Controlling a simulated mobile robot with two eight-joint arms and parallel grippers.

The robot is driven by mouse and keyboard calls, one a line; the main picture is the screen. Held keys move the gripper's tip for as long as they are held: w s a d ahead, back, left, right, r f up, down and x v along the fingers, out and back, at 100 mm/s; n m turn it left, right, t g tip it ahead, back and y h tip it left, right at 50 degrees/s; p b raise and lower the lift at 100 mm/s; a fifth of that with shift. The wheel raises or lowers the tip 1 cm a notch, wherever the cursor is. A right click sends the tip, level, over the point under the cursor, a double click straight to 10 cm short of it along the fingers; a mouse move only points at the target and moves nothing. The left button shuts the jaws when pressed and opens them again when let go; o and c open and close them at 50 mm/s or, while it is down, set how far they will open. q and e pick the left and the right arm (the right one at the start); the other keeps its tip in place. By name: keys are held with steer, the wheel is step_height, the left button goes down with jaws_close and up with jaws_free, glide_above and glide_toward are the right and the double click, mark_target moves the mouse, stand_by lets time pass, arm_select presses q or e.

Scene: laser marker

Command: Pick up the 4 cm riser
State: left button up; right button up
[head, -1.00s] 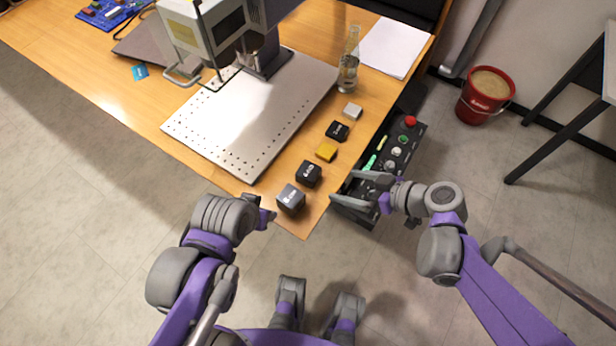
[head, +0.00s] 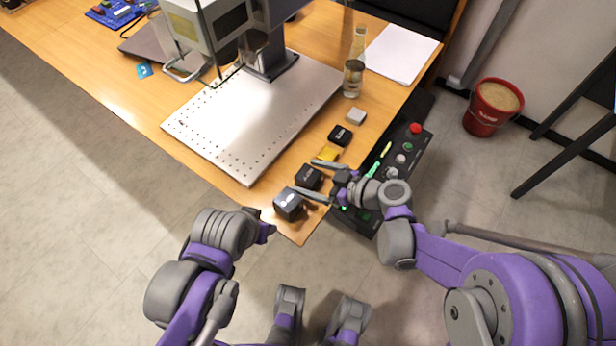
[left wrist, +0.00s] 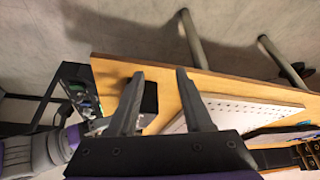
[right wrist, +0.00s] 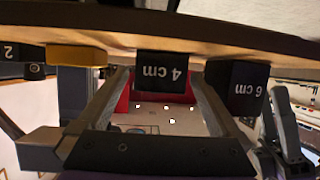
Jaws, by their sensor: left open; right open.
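The 4 cm riser (head: 308,177) is a black block labelled "4 cm" near the table's right edge. It shows centrally in the right wrist view (right wrist: 165,72). My right gripper (head: 316,178) is open, with one finger on each side of this riser; I cannot tell whether they touch it. The same open fingers (right wrist: 158,88) frame the block in the right wrist view. My left gripper (head: 268,225) is open and empty off the table's front corner. Its fingers (left wrist: 160,75) show spread in the left wrist view.
The larger 6 cm riser (head: 288,203) stands nearer the corner, beside the near finger. A perforated plate (head: 250,120) lies left; a control box (head: 400,150) is right.

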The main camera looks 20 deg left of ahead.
steer(key=shift+w+a+f, duration=0.15)
steer(key=shift+a+f, duration=0.05)
steer(key=shift+a, duration=0.3)
jaws_close()
